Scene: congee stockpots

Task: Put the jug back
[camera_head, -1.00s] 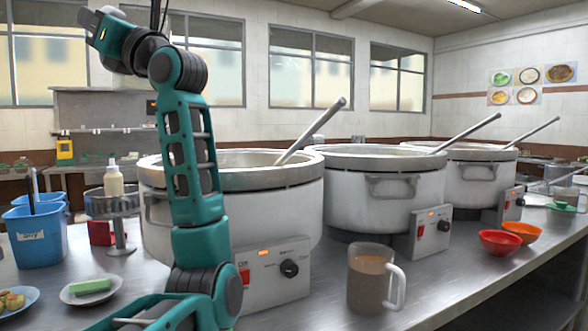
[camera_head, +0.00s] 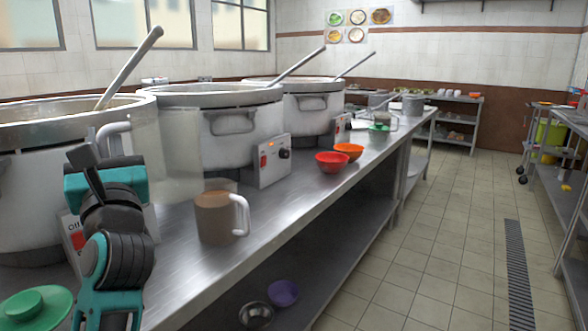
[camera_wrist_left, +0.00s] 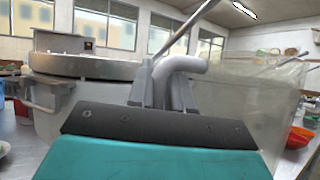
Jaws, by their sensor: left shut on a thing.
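My left gripper (camera_head: 104,146) is shut on the handle of a clear, empty-looking jug (camera_head: 168,155). It holds the jug upright in front of the left and middle stockpots, seemingly above the counter. In the left wrist view, the gripper (camera_wrist_left: 163,88) has its fingers around the pale curved handle (camera_wrist_left: 183,64), and the clear jug body (camera_wrist_left: 250,100) is to the right. A second clear jug (camera_head: 214,216) with brown contents stands on the steel counter (camera_head: 275,205), its handle to the right. My right gripper is not in view.
Several stockpots (camera_head: 226,134) with ladles line the counter. A red bowl (camera_head: 332,162) and an orange bowl (camera_head: 349,151) stand near its edge. A green lid-like thing (camera_head: 35,308) is at lower left. The counter right of the brown-filled jug is clear.

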